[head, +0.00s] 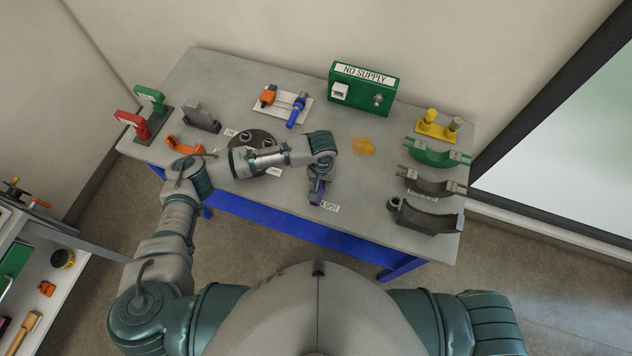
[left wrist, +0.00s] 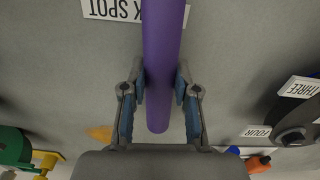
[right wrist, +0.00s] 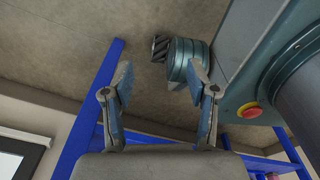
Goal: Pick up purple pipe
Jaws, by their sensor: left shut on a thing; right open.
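The purple pipe (left wrist: 162,60) runs lengthwise through the left wrist view, between the fingers of my left gripper (left wrist: 160,95), which is shut on it near one end. In the head view the pipe (head: 317,190) shows as a short purple piece below my left gripper (head: 320,172), near the front edge of the table by a white label. I cannot tell whether the pipe touches the table. My right gripper (right wrist: 158,95) is open and empty in the right wrist view, with floor and blue table legs beyond it. It is not visible in the head view.
The grey table (head: 375,205) has a blue frame. A green "NO SUPPLY" box (head: 362,90) stands at the back. Curved clamp pieces (head: 425,217) line the right side. A dark round holder (head: 258,143) sits behind my left forearm. Red and green holders stand at the left.

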